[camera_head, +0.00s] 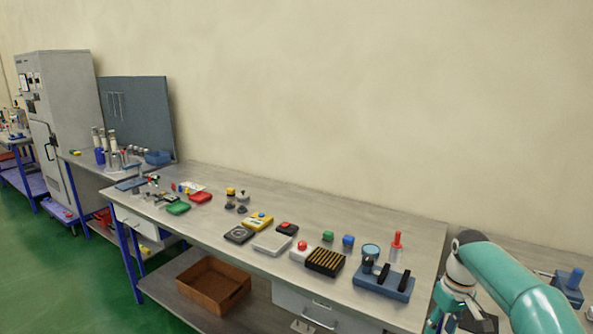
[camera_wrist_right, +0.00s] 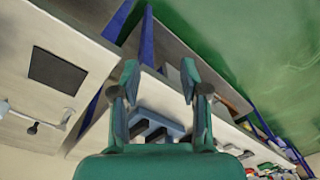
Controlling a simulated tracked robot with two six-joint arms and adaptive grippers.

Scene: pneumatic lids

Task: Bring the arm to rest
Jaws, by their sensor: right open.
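My right arm (camera_head: 510,285) comes in from the lower right in the head view, in teal and grey. Its gripper (camera_head: 440,318) hangs by the right end of the workbench (camera_head: 205,228), partly cut off by the bottom edge. In the right wrist view the gripper (camera_wrist_right: 160,80) has its two fingers spread apart, with nothing between them. A blue fixture with dark upright parts (camera_wrist_right: 155,125) shows behind the fingers, apart from them as far as I can tell. My left gripper is in neither view.
The blue fixture (camera_head: 397,291) stands at the bench's right end, near a red-topped item (camera_head: 397,246). A ribbed black-and-yellow block (camera_head: 325,261) and several small parts lie further left. A brown bin (camera_head: 213,287) sits on the lower shelf. Another bench (camera_head: 520,252) is at the right.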

